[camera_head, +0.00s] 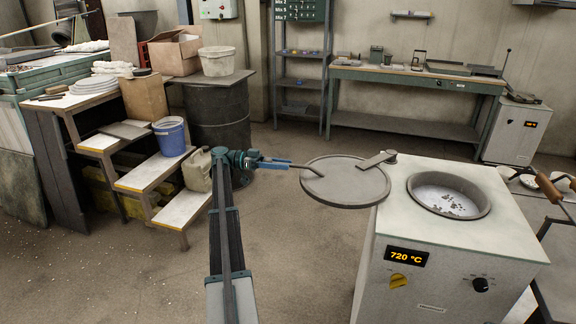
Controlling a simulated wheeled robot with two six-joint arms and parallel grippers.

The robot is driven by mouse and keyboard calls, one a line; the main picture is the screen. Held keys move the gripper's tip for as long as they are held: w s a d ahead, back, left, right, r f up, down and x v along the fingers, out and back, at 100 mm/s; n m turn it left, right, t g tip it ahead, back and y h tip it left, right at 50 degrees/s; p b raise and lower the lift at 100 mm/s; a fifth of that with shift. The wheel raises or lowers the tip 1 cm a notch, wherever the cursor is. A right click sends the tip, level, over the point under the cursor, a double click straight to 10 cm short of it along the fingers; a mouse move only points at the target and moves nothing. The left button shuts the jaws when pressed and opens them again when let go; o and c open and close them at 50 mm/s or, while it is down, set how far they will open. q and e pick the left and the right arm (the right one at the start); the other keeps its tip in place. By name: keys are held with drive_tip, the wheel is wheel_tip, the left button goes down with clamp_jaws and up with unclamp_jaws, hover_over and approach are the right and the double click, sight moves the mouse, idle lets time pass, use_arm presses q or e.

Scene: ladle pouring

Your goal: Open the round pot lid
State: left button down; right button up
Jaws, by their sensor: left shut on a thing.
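The round pot lid (343,184) is a flat grey disc on a hinge arm. It is swung out to the left of the pot (449,194), beyond the left edge of the furnace top. The pot is uncovered and shows a silvery surface with dark flecks. My left gripper (287,164) is shut on the lid's rod handle (306,168), at the left of the lid. The furnace (450,255) has a white body and a display reading 720 °C. My right gripper is not visible.
A ladle-like tool with a wooden handle (548,186) stands at the right edge. Wooden steps (150,182) with a blue bucket (170,137) and a canister (197,171) are at the left, beside a dark drum (215,115). The floor between is mostly clear.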

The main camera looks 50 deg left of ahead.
use_arm(q)
drive_tip(key=shift+w+a, duration=0.1)
drive_tip(key=shift+w, duration=0.1)
drive_tip(key=shift+c, duration=1.9)
unclamp_jaws()
drive_tip(key=shift+w, duration=0.1)
